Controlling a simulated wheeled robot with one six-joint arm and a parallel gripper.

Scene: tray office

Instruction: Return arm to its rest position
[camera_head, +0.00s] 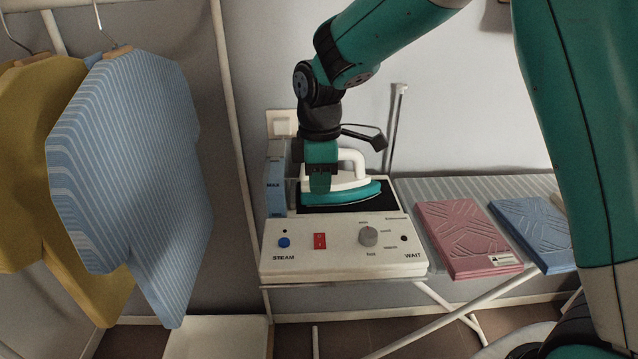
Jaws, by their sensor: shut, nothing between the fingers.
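My green arm comes down from the top, and my gripper (320,190) points downward just in front of the left part of the iron. It is shut with nothing held, and it hides part of the iron. The iron (362,193) has a white body and handle and a teal base. It sits on the dark pad (385,205) on top of the white steam station (340,238). I cannot tell whether the gripper touches the iron.
A blue striped shirt (135,160) and a mustard garment (30,150) hang at left. The ironing board (420,190) extends right, holding folded pink cloth (460,235) and blue cloth (530,225). A thin pole (395,120) stands behind. The wall between shirt and station is fairly clear.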

